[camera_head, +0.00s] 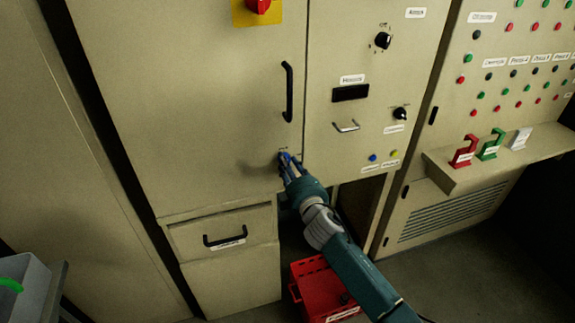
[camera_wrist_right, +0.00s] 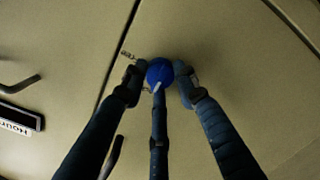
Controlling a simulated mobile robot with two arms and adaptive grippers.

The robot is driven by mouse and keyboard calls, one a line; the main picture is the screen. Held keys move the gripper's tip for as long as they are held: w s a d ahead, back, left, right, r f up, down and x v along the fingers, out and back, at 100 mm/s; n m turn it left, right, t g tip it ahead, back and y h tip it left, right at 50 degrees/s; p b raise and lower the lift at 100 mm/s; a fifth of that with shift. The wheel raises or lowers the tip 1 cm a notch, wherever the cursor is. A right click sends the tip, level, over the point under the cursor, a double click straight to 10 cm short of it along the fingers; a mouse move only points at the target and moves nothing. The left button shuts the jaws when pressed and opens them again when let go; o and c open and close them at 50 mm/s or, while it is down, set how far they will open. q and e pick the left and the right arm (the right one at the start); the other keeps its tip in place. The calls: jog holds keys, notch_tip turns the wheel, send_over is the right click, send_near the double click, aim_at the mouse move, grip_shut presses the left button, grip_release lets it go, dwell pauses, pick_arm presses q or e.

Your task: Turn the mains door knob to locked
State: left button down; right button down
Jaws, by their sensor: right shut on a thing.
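The mains door knob (camera_wrist_right: 159,72) is a round blue knob with a white pointer line on the beige cabinet door (camera_head: 200,110). In the right wrist view the line slants toward the lower left of the knob. My right gripper (camera_head: 287,160) reaches up to the door near its right edge. In the right wrist view its fingers (camera_wrist_right: 160,84) are closed around the knob. Small marks beside the knob are too blurred to read. In the head view the fingers mostly hide the knob. My left gripper is in neither view.
A black door handle (camera_head: 288,92) stands above the knob. A red switch on a yellow plate (camera_head: 243,17) is higher up. A drawer (camera_head: 190,238) lies below. A panel with a metal pull (camera_head: 346,126) is to the right. A red box (camera_head: 318,285) sits on the floor.

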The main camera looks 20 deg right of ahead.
jog(key=shift+d+f, duration=0.1)
jog(key=shift+f, duration=0.1)
jog(key=c, duration=1.3)
grip_release()
jog(key=shift+c, duration=0.2)
jog(key=s+r, duration=0.1)
jog(key=s, duration=1.1)
jog(key=shift+d, duration=0.2)
jog(key=s+d+f+m+g, duration=0.1)
jog(key=s+f+g, duration=0.3)
jog(key=f, duration=0.8)
jog(key=s+d+f+m+g, duration=0.15)
jog(key=s+f, duration=0.45)
jog(key=f, duration=0.7)
jog(key=s+f+m+g, duration=0.25)
jog(key=s+f, duration=0.25)
jog(key=f, duration=0.7)
jog(key=s+f+m+g, duration=0.1)
jog(key=s+f, duration=0.5)
jog(key=s, duration=0.6)
jog(key=s+f+m+g, duration=0.2)
jog(key=s+f+g, duration=0.2)
jog(key=s, duration=0.9)
jog(key=s+f+m+g, duration=0.1)
jog(key=s+f+g, duration=0.2)
jog(key=s+f, duration=0.7)
jog(key=s, duration=0.3)
jog(key=shift+d+f+h, duration=0.25)
jog(key=shift+h, duration=0.05)
